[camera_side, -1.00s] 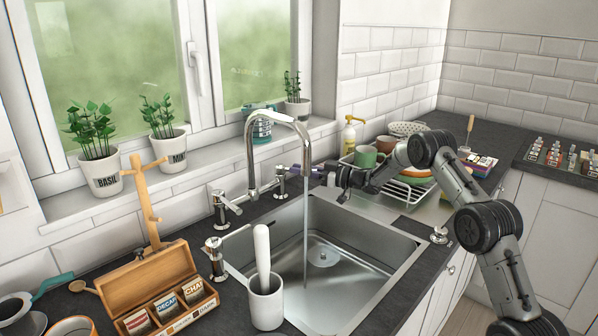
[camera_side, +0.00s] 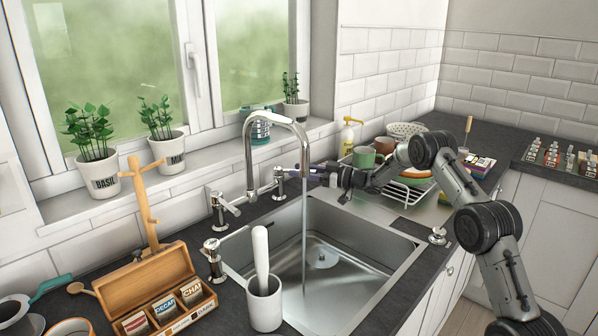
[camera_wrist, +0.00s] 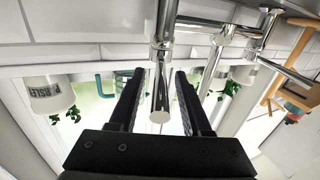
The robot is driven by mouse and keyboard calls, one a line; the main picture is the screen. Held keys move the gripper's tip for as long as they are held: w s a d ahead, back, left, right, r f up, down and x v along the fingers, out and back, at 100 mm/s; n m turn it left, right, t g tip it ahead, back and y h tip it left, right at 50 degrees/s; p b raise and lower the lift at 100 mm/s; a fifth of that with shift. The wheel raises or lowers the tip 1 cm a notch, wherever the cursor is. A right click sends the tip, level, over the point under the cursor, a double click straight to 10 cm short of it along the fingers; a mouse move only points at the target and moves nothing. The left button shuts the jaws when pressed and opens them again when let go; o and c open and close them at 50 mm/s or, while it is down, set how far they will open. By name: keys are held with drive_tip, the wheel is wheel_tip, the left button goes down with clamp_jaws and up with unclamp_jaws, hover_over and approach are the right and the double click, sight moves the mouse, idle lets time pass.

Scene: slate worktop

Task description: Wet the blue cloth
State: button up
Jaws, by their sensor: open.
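I make out no blue cloth in either view. The chrome tap (camera_side: 250,150) stands behind the steel sink (camera_side: 375,240), and a thin stream of water (camera_side: 305,220) falls from its spout into the basin. My gripper (camera_side: 303,172) is at the back of the sink, beside the tap's right handle (camera_side: 280,183). In the wrist view my gripper (camera_wrist: 160,73) is open, with a chrome lever (camera_wrist: 160,100) between its fingers. Gaps show on both sides of the lever, and I see no grip on it.
A dish rack (camera_side: 408,190) with dishes stands right of the sink, under my arm. A white pot with a pestle (camera_side: 264,302) and an open wooden tea box (camera_side: 150,285) stand front left. Potted plants (camera_side: 102,178) line the sill. The basin looks empty apart from water.

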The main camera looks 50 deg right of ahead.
drive_tip(key=v, duration=1.3)
drive_tip(key=shift+s, duration=0.1)
